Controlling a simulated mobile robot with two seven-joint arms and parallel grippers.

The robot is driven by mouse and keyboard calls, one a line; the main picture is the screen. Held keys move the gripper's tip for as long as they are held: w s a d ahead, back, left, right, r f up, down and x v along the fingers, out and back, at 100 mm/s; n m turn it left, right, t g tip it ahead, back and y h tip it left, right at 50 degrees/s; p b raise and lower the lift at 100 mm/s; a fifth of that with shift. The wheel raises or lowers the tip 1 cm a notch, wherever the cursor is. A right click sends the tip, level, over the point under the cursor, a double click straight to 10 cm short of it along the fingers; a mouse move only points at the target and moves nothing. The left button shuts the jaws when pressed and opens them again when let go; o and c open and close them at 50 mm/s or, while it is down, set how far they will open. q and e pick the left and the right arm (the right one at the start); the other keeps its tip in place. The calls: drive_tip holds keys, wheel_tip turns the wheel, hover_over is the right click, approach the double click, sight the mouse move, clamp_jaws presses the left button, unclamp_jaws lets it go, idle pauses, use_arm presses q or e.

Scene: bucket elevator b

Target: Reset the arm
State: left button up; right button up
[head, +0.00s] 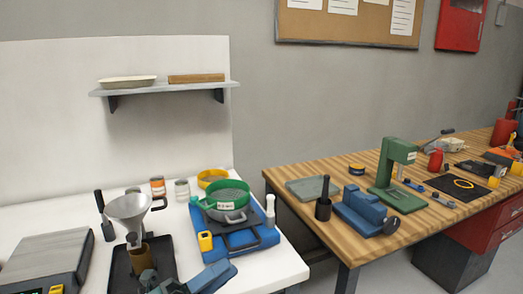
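A dark grey-green and blue shape at the bottom edge looks like my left gripper (182,284). It is cut off by the frame, in front of the black tray (118,279) and the blue sieve base. I cannot tell whether its fingers are open or shut, or whether it holds anything. My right gripper is not in view.
A metal funnel (129,209) stands over the tray. A green sieve (222,199) rests on a blue base (236,241). A grey scale (47,262) is at left. A wall shelf (165,88) hangs above. A wooden bench (290,187) holds a green press (398,170) and blue vise (364,211).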

use_arm(q)
drive_tip(key=s+a+f+n+t+y, duration=0.1)
drive_tip(key=a+f+n+t+y, duration=0.2)
drive_tip(key=f+n+y, duration=0.65)
drive_tip(key=s+a+f+n+t+y, duration=0.2)
drive_tip(key=f+n+t+y, duration=0.3)
drive_tip(key=n, duration=0.8)
drive_tip(key=s+a+f+n+g+y, duration=0.2)
drive_tip(key=s+f+n+g, duration=0.6)
drive_tip(key=s+f, duration=0.3)
wheel_tip(320, 180, down, 3)
drive_tip(key=shift+f+n, duration=0.1)
drive_tip(key=shift+n, duration=0.55)
drive_tip(key=shift+a+y, duration=0.15)
drive_tip(key=shift+y, duration=0.2)
